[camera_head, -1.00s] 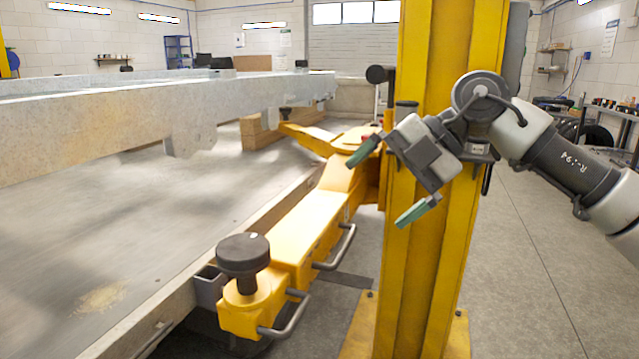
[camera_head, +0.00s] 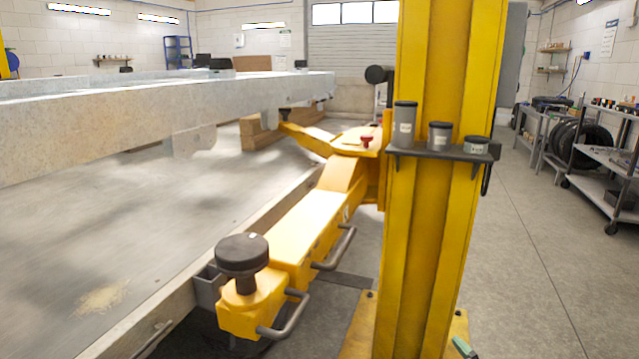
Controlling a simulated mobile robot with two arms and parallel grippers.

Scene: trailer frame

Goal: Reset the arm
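Only one green fingertip of my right gripper (camera_head: 463,347) shows, at the bottom edge right of centre, in front of the foot of the yellow lift post (camera_head: 425,240). The rest of that gripper and its arm are outside the view, so its opening cannot be seen. My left gripper is not in view.
A small shelf (camera_head: 440,153) on the post holds three grey cylindrical pieces. Open floor (camera_head: 530,260) lies right of the post, before carts (camera_head: 605,165) with tyres.

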